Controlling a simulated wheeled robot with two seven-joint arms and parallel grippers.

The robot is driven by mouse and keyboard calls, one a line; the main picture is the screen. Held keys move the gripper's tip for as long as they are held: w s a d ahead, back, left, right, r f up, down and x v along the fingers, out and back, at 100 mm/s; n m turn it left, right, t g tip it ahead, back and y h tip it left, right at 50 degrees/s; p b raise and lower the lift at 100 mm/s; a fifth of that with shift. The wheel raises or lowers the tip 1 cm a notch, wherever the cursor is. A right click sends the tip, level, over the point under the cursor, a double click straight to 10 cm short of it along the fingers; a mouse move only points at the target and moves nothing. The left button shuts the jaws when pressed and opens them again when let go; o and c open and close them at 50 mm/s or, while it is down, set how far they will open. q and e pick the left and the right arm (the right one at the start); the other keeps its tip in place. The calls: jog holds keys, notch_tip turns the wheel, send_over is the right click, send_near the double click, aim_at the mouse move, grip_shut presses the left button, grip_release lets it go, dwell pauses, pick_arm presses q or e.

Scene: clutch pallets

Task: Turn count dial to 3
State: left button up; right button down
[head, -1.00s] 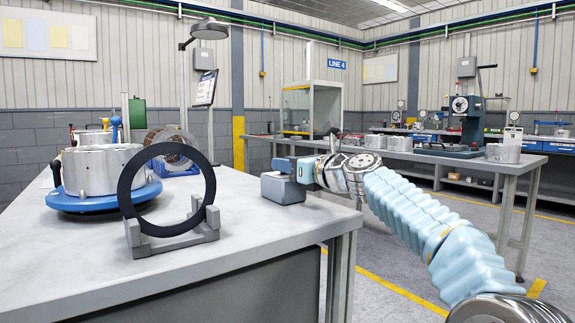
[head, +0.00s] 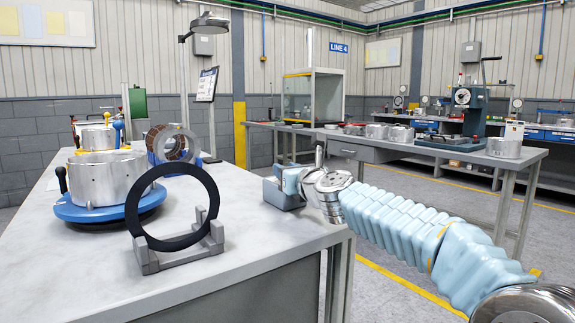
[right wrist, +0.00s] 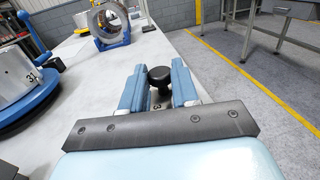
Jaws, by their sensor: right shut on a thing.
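The count dial is a small grey box (head: 284,194) near the table's right edge in the head view. In the right wrist view its black knob (right wrist: 159,76) shows between my blue fingers. My right gripper (right wrist: 158,88) is shut on the knob; in the head view the gripper (head: 288,180) sits over the box. The dial's pointer and other marks are hidden. My left gripper is not in view.
A black ring (head: 135,222) stands in a grey cradle (head: 190,256) on the table. Behind it, a silver housing (head: 98,180) sits on a blue round base (head: 75,212). A metal ring part (head: 172,145) stands farther back. Bare tabletop lies between these and the dial.

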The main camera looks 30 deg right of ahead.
jog(key=shift+w+a+r+m+g+h+p, duration=0.15)
jog(key=shift+m+h+p, duration=0.3)
jog(key=shift+h+p, duration=0.25)
jog(key=shift+s+a+m+g+h+p, duration=0.1)
jog(key=shift+m+g+h+p, duration=0.1)
jog(key=shift+m+h+p, duration=0.35)
jog(key=shift+w+a+r+m+g+h+p, duration=0.15)
jog(key=shift+m+h+p, duration=0.15)
jog(key=shift+h+p, duration=0.55)
jog(key=shift+s+f+m+g+h, duration=0.15)
jog(key=shift+m+g+h, duration=0.2)
jog(key=shift+h, duration=0.35)
jog(key=m+g+h, duration=0.1)
jog(key=m+h, duration=0.1)
jog(key=shift+a+f+h, duration=0.1)
jog(key=shift+f+h, duration=0.05)
jog(key=shift+h, duration=0.15)
jog(key=shift+m+g+h, duration=0.95)
jog(key=shift+h, duration=0.35)
jog(key=c, duration=0.9)
grip_release()
jog(key=shift+b, duration=0.3)
